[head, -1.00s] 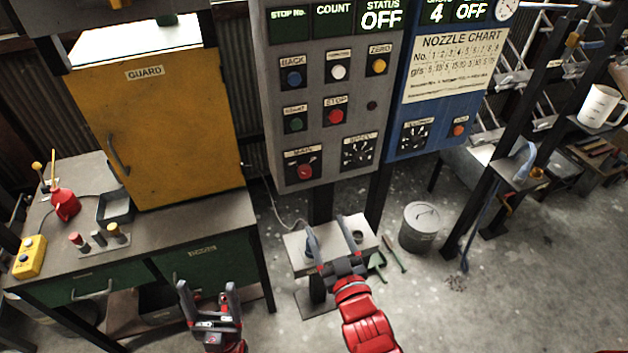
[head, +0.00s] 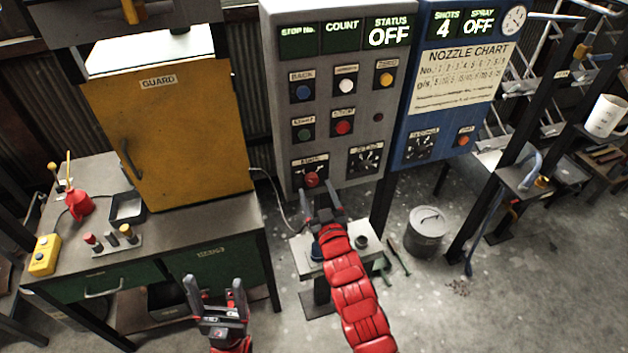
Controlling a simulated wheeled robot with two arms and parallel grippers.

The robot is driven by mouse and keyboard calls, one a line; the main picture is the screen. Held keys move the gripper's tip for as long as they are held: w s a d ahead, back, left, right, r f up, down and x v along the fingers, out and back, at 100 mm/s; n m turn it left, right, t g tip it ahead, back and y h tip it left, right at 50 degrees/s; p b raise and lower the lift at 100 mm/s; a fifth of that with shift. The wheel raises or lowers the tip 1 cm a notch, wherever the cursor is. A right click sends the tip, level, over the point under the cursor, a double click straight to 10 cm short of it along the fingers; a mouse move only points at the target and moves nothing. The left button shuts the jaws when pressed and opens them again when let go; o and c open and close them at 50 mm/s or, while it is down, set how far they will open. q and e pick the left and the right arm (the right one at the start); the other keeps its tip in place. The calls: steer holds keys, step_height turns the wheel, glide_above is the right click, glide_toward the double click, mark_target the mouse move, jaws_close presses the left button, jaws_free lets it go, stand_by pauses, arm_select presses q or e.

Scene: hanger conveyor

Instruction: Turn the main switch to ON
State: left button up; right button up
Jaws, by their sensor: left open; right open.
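The main switch is a red knob (head: 312,179) at the lower left of the grey control panel (head: 285,100). The status display (head: 389,33) on that panel reads OFF. My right gripper (head: 320,203) is open just below the knob, its fingers pointing up toward the panel. I cannot tell whether a finger touches the knob. My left gripper (head: 215,294) is open and empty, low in front of the green bench.
A blue panel (head: 420,110) with a nozzle chart adjoins the grey panel on the right. A small pedestal table (head: 300,262) stands below my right gripper. A yellow guard door (head: 170,140) and the bench top (head: 190,222) are at left. A lidded bin (head: 427,232) stands at right.

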mark_target(312, 180)
steer(key=shift+p+x, duration=0.3)
steer(key=shift+x, duration=1.1)
jaws_close()
